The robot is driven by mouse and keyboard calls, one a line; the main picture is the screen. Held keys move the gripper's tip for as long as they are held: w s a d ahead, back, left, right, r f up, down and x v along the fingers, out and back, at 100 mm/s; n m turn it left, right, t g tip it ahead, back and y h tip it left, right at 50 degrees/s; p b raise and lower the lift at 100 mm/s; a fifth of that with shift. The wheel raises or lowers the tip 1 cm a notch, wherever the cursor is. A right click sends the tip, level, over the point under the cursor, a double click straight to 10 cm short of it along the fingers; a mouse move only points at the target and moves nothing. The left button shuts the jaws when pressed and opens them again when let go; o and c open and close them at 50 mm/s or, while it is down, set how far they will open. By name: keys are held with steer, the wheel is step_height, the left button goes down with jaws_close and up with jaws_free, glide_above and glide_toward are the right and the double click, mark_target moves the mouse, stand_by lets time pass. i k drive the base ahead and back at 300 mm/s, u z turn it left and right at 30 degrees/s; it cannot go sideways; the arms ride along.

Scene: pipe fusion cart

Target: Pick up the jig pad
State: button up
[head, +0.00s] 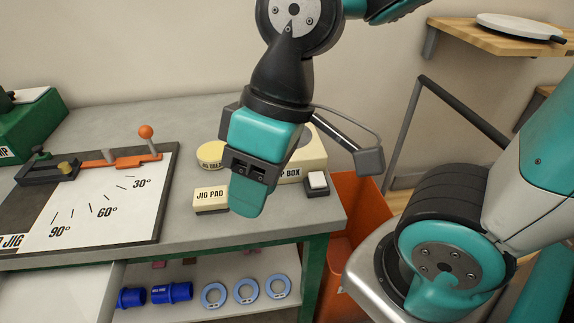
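The angle jig board (110,210) with its orange lever lies left. Behind the gripper are a round yellow item (211,154), a cream box (312,158) and a small dark block with a white top (317,184). An orange bin (350,225) stands right. Blue fittings (172,292) and rings lie below.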

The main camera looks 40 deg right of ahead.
mark_target(207, 200)
steer(key=z, duration=1.3)
steer(key=k, duration=0.9)
steer(key=u, duration=1)
steer(key=i, duration=1)
